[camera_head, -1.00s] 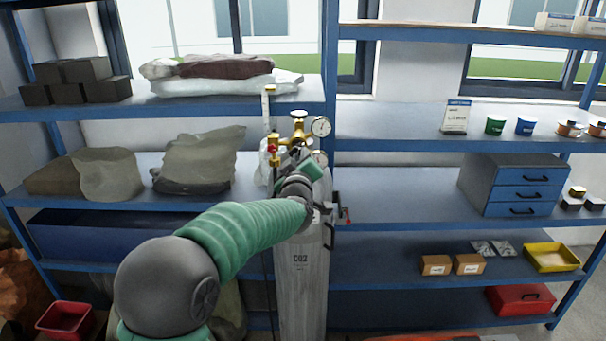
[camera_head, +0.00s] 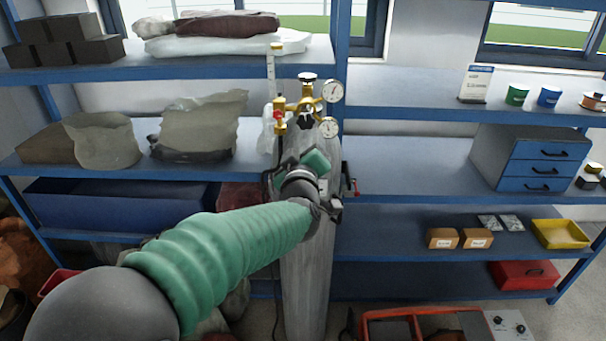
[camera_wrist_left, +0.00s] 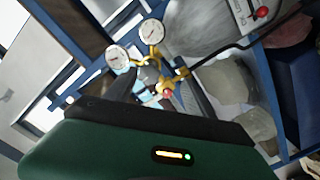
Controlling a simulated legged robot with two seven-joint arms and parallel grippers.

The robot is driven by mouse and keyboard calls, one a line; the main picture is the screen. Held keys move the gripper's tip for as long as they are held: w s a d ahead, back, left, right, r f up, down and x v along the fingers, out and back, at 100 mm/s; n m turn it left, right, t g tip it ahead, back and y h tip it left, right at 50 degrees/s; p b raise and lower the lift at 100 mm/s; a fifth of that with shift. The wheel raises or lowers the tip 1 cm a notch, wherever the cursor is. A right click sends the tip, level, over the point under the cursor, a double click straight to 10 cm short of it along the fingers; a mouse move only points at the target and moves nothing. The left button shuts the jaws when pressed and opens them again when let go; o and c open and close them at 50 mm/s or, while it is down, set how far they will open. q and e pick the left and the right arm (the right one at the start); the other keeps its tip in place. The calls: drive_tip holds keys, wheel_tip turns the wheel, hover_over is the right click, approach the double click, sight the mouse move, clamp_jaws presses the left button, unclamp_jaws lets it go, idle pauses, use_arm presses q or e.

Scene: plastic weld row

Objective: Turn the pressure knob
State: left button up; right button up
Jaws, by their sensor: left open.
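The brass regulator (camera_head: 300,103) sits on top of a grey gas cylinder (camera_head: 305,285) and carries two round gauges (camera_head: 332,91). A dark knob (camera_head: 306,121) is on its front and another dark knob (camera_head: 308,77) is on top; I cannot tell which is the pressure knob. My left gripper (camera_head: 317,162) is in front of the cylinder, below the regulator and apart from it in the picture. Its fingertips are hard to make out; it is open and nothing shows in it. The left wrist view shows the regulator (camera_wrist_left: 155,62) beyond my green gripper body.
Blue shelves (camera_head: 410,113) stand on both sides of the cylinder. A red-handled valve or clamp (camera_head: 354,188) sticks out at its right. A drawer cabinet (camera_head: 535,162) and small boxes (camera_head: 441,238) are on the right shelves. A red machine (camera_head: 390,325) stands low in front.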

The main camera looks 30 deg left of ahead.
use_arm(q)
drive_tip(key=p+v, duration=0.1)
drive_tip(key=v, duration=0.9)
drive_tip(key=shift+f, duration=0.3)
idle(0.4)
drive_tip(key=shift+w, duration=0.1)
